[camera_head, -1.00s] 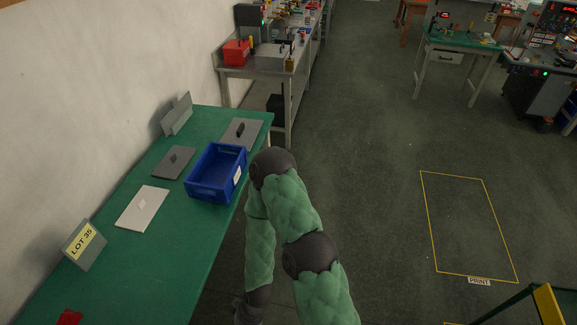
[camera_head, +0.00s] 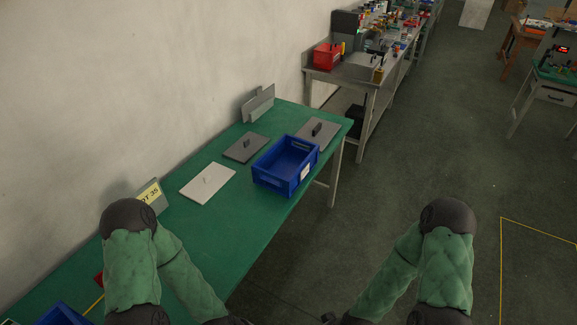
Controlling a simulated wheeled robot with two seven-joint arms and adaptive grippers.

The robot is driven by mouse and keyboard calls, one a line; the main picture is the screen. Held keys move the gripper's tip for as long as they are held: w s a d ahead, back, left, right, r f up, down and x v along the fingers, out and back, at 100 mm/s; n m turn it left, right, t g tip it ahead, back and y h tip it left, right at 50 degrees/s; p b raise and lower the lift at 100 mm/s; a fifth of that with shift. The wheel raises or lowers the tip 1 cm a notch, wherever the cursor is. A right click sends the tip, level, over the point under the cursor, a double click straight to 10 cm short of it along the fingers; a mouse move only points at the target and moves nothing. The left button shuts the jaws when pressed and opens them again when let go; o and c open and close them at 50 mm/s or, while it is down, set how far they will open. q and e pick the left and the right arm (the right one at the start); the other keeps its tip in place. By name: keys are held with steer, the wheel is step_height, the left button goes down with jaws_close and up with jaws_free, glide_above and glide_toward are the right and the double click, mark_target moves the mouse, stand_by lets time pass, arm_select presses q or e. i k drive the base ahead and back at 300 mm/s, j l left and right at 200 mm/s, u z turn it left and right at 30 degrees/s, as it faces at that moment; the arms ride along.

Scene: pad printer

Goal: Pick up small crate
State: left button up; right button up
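A small blue crate (camera_head: 286,166) stands upright on the green table (camera_head: 240,221), near its right front edge. It looks empty and has a white label on its short side. Both my arms come in from the bottom of the head view, short of the crate. Their grippers are at or below the lower edge, and I cannot make out their fingers. Part of another blue container (camera_head: 62,315) shows at the bottom left corner.
Flat plates, one white (camera_head: 207,183), one dark (camera_head: 245,148) and one grey (camera_head: 318,133), lie around the crate. A LOT 35 sign (camera_head: 150,193) stands by the wall. A metal bench with a red bin (camera_head: 327,57) is behind.

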mark_target(283, 167)
steer(key=k+l+u, duration=0.1)
steer(key=u, duration=2.4)
steer(key=z, duration=2.45)
steer(key=u, duration=0.3)
steer(key=i+l+u, duration=0.1)
steer(key=u, duration=0.3)
steer(key=l+u, duration=0.4)
steer(key=i+l+u, duration=0.1)
steer(key=u, duration=0.35)
steer(key=l+u, duration=0.4)
steer(key=k+l+u, duration=0.1)
steer(key=u, duration=0.3)
steer(key=k+l+u, duration=0.1)
steer(key=l, duration=0.35)
steer(key=k+l+u, duration=0.1)
steer(key=l, duration=0.35)
steer(key=k+l+u, duration=0.15)
steer(key=l, duration=0.25)
steer(key=k+l+u, duration=0.1)
steer(key=l, duration=0.3)
steer(key=k+l+u, duration=0.1)
steer(key=k+l, duration=0.2)
steer(key=k+l+u, duration=0.1)
steer(key=l, duration=0.4)
steer(key=k, duration=0.05)
